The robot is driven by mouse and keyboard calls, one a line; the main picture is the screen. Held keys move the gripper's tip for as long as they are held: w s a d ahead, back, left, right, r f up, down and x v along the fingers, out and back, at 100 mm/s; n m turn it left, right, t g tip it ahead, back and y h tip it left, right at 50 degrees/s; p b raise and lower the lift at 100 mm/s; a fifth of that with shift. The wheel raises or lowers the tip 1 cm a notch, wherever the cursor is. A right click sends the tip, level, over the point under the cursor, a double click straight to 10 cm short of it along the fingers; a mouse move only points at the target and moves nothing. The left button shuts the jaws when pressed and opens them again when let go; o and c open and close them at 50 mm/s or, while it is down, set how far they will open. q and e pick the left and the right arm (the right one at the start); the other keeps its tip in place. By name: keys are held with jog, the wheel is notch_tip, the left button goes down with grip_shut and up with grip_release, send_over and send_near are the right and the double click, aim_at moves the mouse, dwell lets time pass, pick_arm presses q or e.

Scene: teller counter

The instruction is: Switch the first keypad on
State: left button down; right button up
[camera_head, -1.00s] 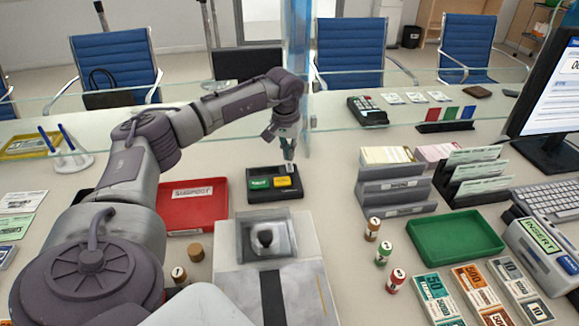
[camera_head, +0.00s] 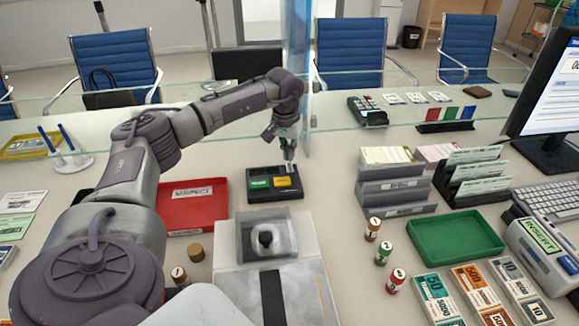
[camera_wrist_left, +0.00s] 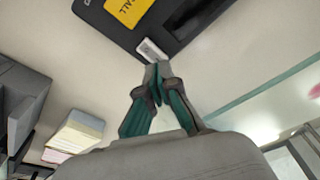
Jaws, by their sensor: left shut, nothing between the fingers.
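A black keypad box (camera_head: 259,197) with a green button (camera_head: 259,183) and a yellow button (camera_head: 283,182) lies on the counter near the middle. A small white rocker switch (camera_wrist_left: 150,50) is at its edge. My left gripper (camera_head: 290,157) points down at the box's far right corner. In the left wrist view my left gripper (camera_wrist_left: 158,70) is shut and empty, its tips right beside the switch, touching or nearly so; I cannot tell which. The yellow button (camera_wrist_left: 128,10) also shows there, cut by the frame edge. My right gripper is not in view.
A red tray (camera_head: 190,212) lies left of the box, under my left arm. A glass screen (camera_head: 296,80) rises behind it. A card terminal (camera_head: 367,111) stands beyond the glass. Grey paper holders (camera_head: 395,190) and a green tray (camera_head: 455,238) are at right. Counter between box and holders is clear.

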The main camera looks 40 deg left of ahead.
aim_at(289, 164)
pick_arm(q)
jog(key=shift+f, duration=0.45)
jog(key=shift+f+b, duration=0.3)
jog(key=shift+b, duration=0.05)
jog(key=shift+s+f+b, duration=0.1)
jog(key=shift+f+b, duration=0.2)
jog(key=shift+f, duration=0.2)
dwell(0.4)
jog(key=shift+r+p, duration=0.65)
jog(key=shift+p, duration=0.1)
jog(key=shift+r+p, duration=0.6)
jog(key=shift+r, duration=0.2)
notch_tip(289, 164, up, 4)
jog(key=p, duration=0.3)
jog(key=shift+r, duration=0.15)
